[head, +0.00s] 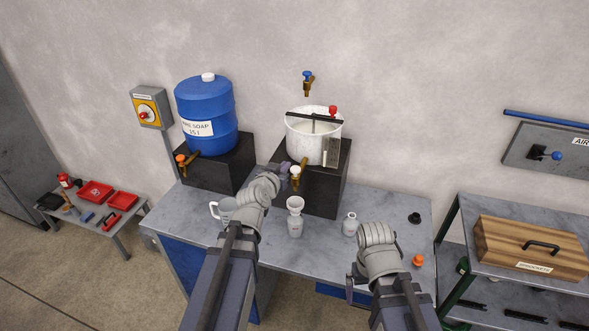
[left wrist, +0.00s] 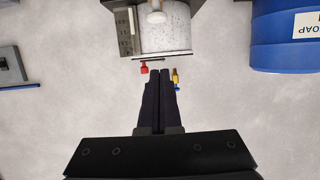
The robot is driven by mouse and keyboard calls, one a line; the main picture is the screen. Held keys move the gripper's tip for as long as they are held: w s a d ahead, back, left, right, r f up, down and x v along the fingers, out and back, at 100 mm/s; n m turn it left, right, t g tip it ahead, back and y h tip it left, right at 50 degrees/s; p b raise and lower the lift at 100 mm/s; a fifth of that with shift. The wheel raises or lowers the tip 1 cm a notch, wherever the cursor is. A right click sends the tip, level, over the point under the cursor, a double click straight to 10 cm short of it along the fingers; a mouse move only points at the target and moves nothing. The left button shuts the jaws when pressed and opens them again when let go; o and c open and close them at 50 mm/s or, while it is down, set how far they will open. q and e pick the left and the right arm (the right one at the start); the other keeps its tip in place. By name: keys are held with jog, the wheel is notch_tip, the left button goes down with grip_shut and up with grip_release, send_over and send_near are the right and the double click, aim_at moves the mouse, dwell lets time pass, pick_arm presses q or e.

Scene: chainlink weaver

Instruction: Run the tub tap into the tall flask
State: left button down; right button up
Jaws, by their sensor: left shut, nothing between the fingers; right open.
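The white tub (head: 314,137) stands on a black block at the back of the bench. Its brass tap with a white handle (head: 296,172) points down at the front. The tall flask (head: 295,217), with a wide funnel-like mouth, stands upright on the bench below the tap. My left gripper (head: 287,170) is shut and empty beside the tap, at its left; I cannot tell if it touches. The left wrist view shows its closed fingers (left wrist: 160,78) and the tub (left wrist: 166,28). My right gripper (head: 352,286) is open and empty near the bench's front edge.
A blue soap drum (head: 206,112) with an orange-handled tap (head: 184,162) is at left. Black (head: 414,218) and orange (head: 417,261) stoppers lie at right.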

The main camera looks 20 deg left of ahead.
pick_arm(q)
jog(key=shift+f, duration=0.1)
jog(key=b, duration=0.4)
send_over(294, 171)
notch_tip(294, 171, down, 3)
jog(key=shift+w+f, duration=0.1)
jog(key=shift+f, duration=0.05)
jog(key=shift+s+f+b, duration=0.25)
jog(key=shift+f+b, duration=0.55)
jog(key=shift+f, duration=0.15)
jog(key=shift+s+f+b, duration=0.2)
jog(key=shift+f+b, duration=0.6)
jog(key=shift+f, duration=0.1)
jog(key=shift+f+b, duration=0.95)
jog(key=shift+b, duration=0.05)
jog(key=shift+r, duration=0.1)
jog(key=shift+s, duration=0.1)
dwell(3.7)
